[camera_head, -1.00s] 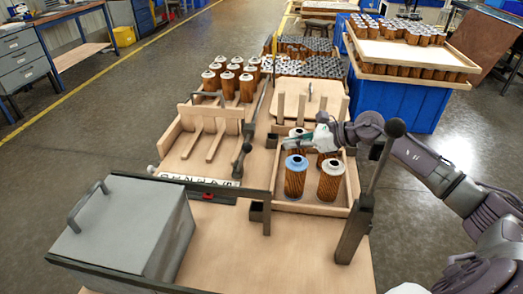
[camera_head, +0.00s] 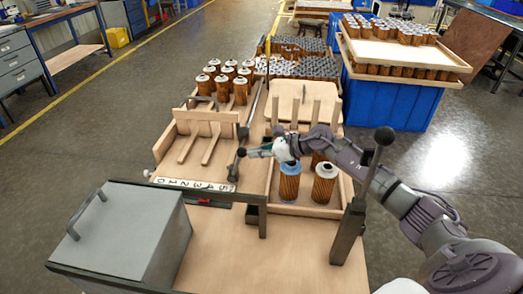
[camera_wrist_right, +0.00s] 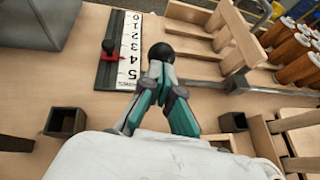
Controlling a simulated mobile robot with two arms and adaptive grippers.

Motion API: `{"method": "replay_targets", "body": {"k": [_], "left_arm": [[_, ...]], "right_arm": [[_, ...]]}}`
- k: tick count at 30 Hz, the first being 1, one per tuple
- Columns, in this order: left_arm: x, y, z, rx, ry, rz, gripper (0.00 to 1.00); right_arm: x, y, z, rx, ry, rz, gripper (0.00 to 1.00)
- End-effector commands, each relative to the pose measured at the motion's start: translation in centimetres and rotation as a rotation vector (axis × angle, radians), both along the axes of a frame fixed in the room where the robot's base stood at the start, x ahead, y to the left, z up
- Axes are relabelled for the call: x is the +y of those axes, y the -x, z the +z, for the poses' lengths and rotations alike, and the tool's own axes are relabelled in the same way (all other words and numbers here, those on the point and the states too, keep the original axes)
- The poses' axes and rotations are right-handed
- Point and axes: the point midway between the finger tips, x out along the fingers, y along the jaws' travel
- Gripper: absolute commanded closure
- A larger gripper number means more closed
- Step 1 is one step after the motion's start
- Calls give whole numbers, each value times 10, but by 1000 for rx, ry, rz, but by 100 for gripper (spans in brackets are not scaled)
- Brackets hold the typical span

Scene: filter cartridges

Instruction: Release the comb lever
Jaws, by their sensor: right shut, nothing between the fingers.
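The comb lever, a short dark lever with a black ball knob (camera_head: 241,152), stands at the right end of the wooden comb (camera_head: 208,138). Its ball (camera_wrist_right: 162,50) shows just beyond my fingertips in the right wrist view. My right gripper (camera_head: 255,153) is shut and empty, its green-grey fingers (camera_wrist_right: 160,78) right by the ball; whether they touch it I cannot tell. The fingers hide the lever's lower part in the wrist view. My left gripper is not in view.
A numbered scale (camera_head: 195,185) with a red slider (camera_wrist_right: 108,55) lies before the comb. A tall ball-topped lever (camera_head: 362,200) stands near my right forearm. Filter cartridges (camera_head: 325,183) stand in the tray below my arm. A grey lidded box (camera_head: 125,225) is front left.

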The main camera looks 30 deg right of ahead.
Motion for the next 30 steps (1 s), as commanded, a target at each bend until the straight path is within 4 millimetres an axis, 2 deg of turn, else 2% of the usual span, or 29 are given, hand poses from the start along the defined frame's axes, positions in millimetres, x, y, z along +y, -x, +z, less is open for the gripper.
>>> {"method": "replay_targets", "body": {"k": [8,16,21,30], "left_arm": [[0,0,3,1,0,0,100],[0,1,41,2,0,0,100],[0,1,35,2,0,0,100],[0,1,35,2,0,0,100]], "right_arm": [[1,0,3,3,5,1,100],[15,-12,20,69,94,3,100],[28,-21,18,75,103,1,100],[28,-20,17,79,103,1,100]]}}
